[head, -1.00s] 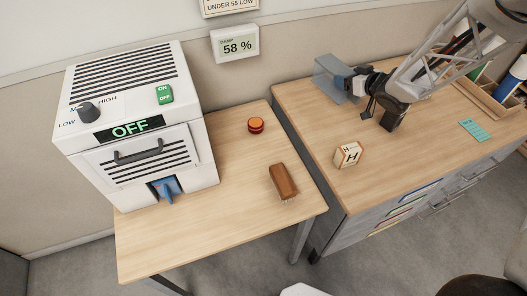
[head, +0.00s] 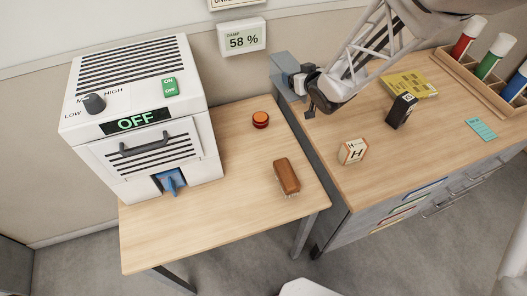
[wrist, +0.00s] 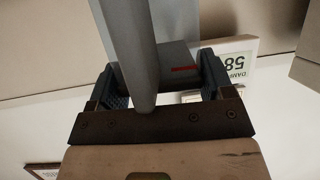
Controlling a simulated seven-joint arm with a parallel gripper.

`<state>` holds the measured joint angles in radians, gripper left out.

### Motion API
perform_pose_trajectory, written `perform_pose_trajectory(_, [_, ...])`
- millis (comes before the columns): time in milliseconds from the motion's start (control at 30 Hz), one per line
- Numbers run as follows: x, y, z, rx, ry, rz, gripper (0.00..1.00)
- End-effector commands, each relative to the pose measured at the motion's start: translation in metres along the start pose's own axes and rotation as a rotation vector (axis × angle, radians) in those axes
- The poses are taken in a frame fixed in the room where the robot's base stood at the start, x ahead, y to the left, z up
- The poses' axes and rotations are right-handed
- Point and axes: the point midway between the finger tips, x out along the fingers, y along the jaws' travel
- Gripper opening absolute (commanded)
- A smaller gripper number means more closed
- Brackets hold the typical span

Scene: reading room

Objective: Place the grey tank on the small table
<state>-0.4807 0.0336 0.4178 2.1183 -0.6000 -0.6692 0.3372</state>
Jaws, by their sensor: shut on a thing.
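The grey tank (head: 283,68) is a box-like grey container at the back left corner of the right-hand desk in the head view, near the wall. My gripper (head: 297,82) is shut on it from the right. In the wrist view the tank (wrist: 185,28) fills the space between the fingers of my gripper (wrist: 160,82), and a red mark shows on it. The tank seems to be off the desk, but its height is hard to tell.
A white dehumidifier (head: 140,110) reading OFF takes up the small table's back left. A red-orange button (head: 260,119) and a brown brush (head: 286,176) are on that table.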

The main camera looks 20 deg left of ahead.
Motion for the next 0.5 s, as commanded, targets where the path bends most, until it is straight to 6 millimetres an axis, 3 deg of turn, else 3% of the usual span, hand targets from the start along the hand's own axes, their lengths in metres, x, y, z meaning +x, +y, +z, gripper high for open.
perform_pose_trajectory(500, [0.018, -0.093, 0.011, 0.015, 0.000, 0.036, 0.47])
